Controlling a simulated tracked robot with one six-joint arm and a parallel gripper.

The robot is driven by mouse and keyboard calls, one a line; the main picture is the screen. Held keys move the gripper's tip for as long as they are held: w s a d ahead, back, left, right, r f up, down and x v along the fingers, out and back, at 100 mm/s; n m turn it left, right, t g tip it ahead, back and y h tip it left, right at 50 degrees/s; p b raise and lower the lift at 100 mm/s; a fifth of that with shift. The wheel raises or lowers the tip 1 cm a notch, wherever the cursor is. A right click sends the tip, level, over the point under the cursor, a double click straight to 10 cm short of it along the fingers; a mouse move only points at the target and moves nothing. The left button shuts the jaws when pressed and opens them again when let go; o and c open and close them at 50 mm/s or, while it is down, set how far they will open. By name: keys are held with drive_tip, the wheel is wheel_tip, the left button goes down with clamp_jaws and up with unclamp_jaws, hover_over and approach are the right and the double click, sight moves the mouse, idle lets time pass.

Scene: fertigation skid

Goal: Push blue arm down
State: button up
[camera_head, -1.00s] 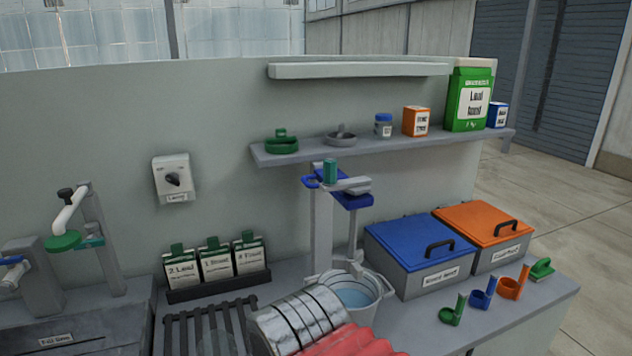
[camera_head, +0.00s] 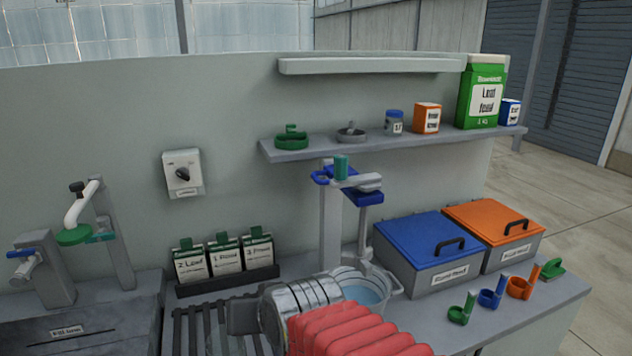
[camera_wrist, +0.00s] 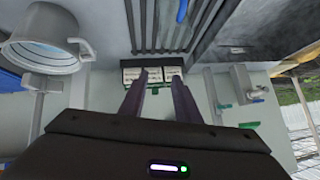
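A blue ring-ended piece (camera_head: 322,176) sits at the top of a grey stand behind the bucket, next to a green cylinder. A blue block (camera_head: 366,197) hangs under the same stand's head. Another blue lever (camera_head: 20,254) sits on a grey post at the far left. I cannot tell from the pictures alone which one is the task's blue arm. My gripper (camera_wrist: 160,80) shows in the wrist view with its two dark fingers apart and nothing between them. It points towards the card rack and touches none of the blue parts. I cannot make out its fingertips in the head view.
A bucket (camera_head: 378,290) stands below the stand, partly hidden. The card rack (camera_head: 228,281) is behind a slatted grate. A blue-lidded box (camera_head: 424,238) and an orange-lidded box (camera_head: 492,219) stand right. A shelf (camera_head: 400,140) overhangs behind the stand.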

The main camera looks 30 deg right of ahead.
drive_tip(key=w+d+r+m+t+h, duration=0.25)
drive_tip(key=w+d+m, duration=0.2)
drive_tip(key=w, duration=0.35)
drive_tip(key=m+t+h, duration=0.5)
drive_tip(key=m+h, duration=0.4)
drive_tip(key=m, duration=0.1)
approach(317, 180)
drive_tip(key=shift+s+a+f+y, duration=0.15)
drive_tip(key=shift+s+a+f, duration=0.15)
drive_tip(key=shift+s, duration=0.25)
drive_tip(key=shift+s+a+f+y, duration=0.1)
drive_tip(key=shift+s+a+f, duration=0.1)
drive_tip(key=shift+s+f, duration=0.25)
drive_tip(key=shift+r, duration=0.15)
drive_tip(key=x, duration=1.3)
drive_tip(key=shift+w+d, duration=0.2)
drive_tip(key=shift+w, duration=0.1)
drive_tip(key=shift+c, duration=0.3)
drive_tip(key=shift+r, duration=0.1)
clamp_jaws()
